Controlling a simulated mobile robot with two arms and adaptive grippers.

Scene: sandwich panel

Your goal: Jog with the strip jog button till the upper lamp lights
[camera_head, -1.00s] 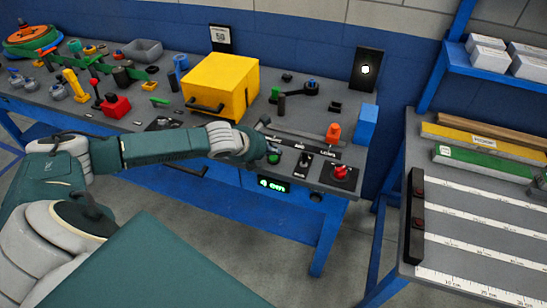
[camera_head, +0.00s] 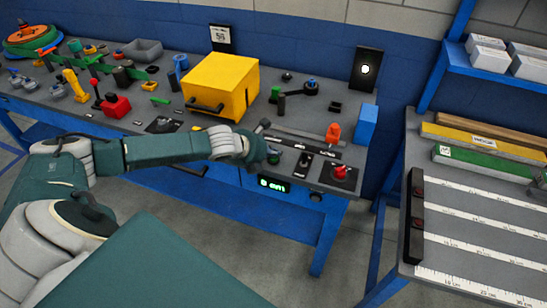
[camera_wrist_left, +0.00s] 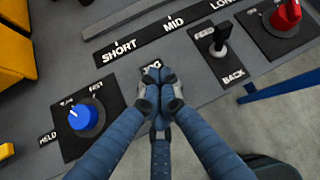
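My left gripper (camera_head: 264,155) is at the front edge of the control panel, over the jog station. In the left wrist view its fingers (camera_wrist_left: 157,82) are drawn together, empty, over the spot labelled JOG. They hide the button there, and I cannot tell how firmly they touch it. A little green of the jog button (camera_head: 274,158) shows beside the gripper in the head view. The green display (camera_head: 273,185) below reads what looks like 8 cm. A black wall plate (camera_head: 359,78) carries a round white lamp (camera_head: 365,69), which looks bright. My right gripper is not in view.
Right of the jog spot are a black forward/back switch (camera_wrist_left: 219,40) and a red knob (camera_wrist_left: 287,15). A blue knob (camera_wrist_left: 86,117) is to the left. Behind stands a yellow box (camera_head: 222,82). An orange lever (camera_head: 333,132) stands near a blue block (camera_head: 366,124).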

